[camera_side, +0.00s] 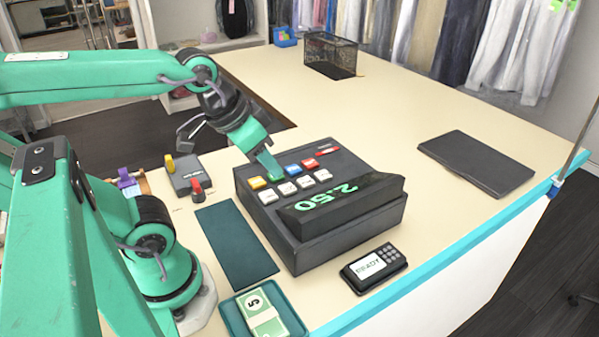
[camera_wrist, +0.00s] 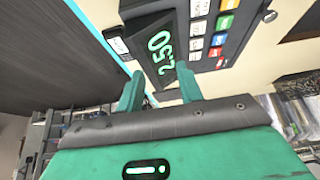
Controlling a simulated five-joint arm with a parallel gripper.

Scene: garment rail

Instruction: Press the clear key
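The dark cash register (camera_side: 345,222) stands on the counter, its green display (camera_side: 325,199) reading 2.50. The labels are too small to read, so I cannot tell which key is clear. My gripper (camera_side: 269,165) points down at the green key (camera_side: 275,178), partly covering it; contact cannot be told. In the wrist view my gripper (camera_wrist: 159,88) has its two fingers apart, with nothing between them.
A card reader (camera_side: 374,268) and a tray with banknotes (camera_side: 262,313) sit near the register. A dark green mat (camera_side: 236,246) lies left of it, and a small box with yellow and red knobs (camera_side: 188,176) is behind. A closed dark slab (camera_side: 476,163) lies right. The back counter is mostly clear.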

